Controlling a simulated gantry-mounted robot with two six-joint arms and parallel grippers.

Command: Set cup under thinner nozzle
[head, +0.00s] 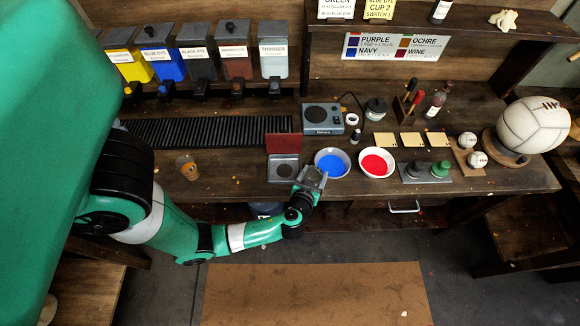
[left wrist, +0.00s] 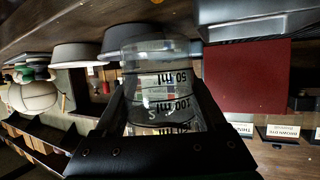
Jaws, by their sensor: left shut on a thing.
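My left gripper (head: 312,178) is over the front of the bench, between the red-lidded box and the blue bowl. In the left wrist view it is shut on a clear cup (left wrist: 160,85) with dark 50 ml and 100 ml marks. The cup looks empty; the fingers hide part of its sides. In the head view the cup is hard to make out at the gripper. The thinner dispenser (head: 273,52) is the rightmost in the back row, with its dark nozzle (head: 274,86) low at its front. The gripper is well in front of that nozzle.
A black slatted grate (head: 205,132) runs below the dispensers. The red-lidded box (head: 283,143), a grey scale (head: 322,117), the blue bowl (head: 332,162) and a red bowl (head: 376,162) stand nearby.

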